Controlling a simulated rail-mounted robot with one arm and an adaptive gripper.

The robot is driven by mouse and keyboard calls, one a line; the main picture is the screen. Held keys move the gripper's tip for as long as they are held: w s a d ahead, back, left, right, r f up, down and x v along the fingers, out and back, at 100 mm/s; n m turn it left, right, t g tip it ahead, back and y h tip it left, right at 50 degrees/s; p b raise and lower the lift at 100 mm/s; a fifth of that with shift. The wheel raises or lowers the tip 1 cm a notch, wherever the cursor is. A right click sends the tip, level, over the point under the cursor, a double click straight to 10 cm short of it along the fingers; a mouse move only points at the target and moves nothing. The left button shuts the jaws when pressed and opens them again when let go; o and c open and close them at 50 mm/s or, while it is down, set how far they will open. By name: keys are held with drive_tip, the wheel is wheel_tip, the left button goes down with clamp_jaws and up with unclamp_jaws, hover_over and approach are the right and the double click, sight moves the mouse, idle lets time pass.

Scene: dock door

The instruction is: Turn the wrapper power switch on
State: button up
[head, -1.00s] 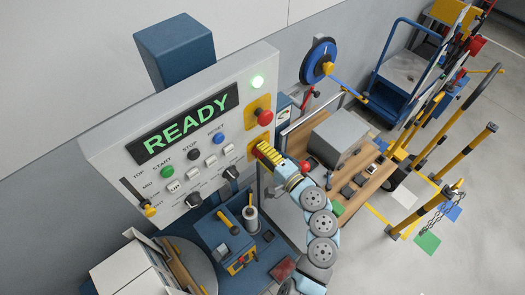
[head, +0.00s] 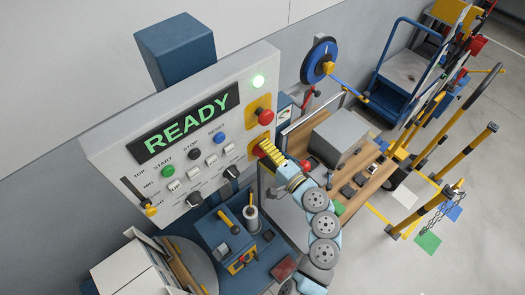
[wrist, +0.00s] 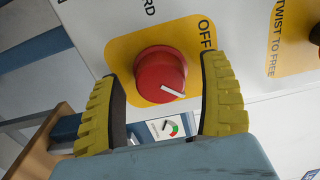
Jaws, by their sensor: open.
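The power switch is a red round knob (wrist: 155,70) with a white pointer line, on a yellow plate (wrist: 122,48) of the control panel (head: 105,140). In the wrist view the pointer slants toward the lower right; the word OFF is above and right of the knob. My gripper (head: 265,147) is open at the panel's right edge and hides most of the switch in the head view. In the wrist view its yellow fingers (wrist: 160,68) stand on either side of the knob, with visible gaps. I cannot tell whether the tips touch the plate.
A red mushroom button (head: 264,116) on a yellow plate sits just above my gripper. A wooden bench (head: 375,183) with a grey box (head: 341,138) stands close on the right.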

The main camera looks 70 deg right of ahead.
drive_tip(key=v, duration=1.1)
drive_tip(key=shift+s, duration=0.15)
idle(0.4)
